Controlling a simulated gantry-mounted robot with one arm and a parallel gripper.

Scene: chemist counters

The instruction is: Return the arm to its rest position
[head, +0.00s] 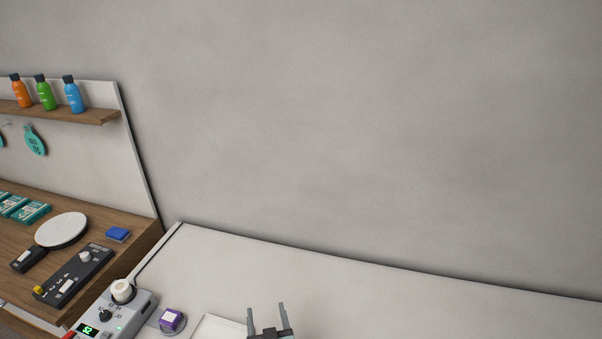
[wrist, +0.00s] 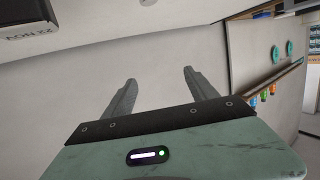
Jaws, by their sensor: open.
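My gripper (head: 266,317) shows at the bottom edge of the head view, over the white counter (head: 330,290). Its two grey fingers point up in the picture and stand apart with nothing between them. In the wrist view my gripper (wrist: 157,90) is open too, its fingers spread in front of the pale wall. The rest of my arm is out of the head view.
A wooden counter (head: 130,250) holds a black control box (head: 75,275) and a round white plate (head: 61,230). The white counter to the right is clear.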

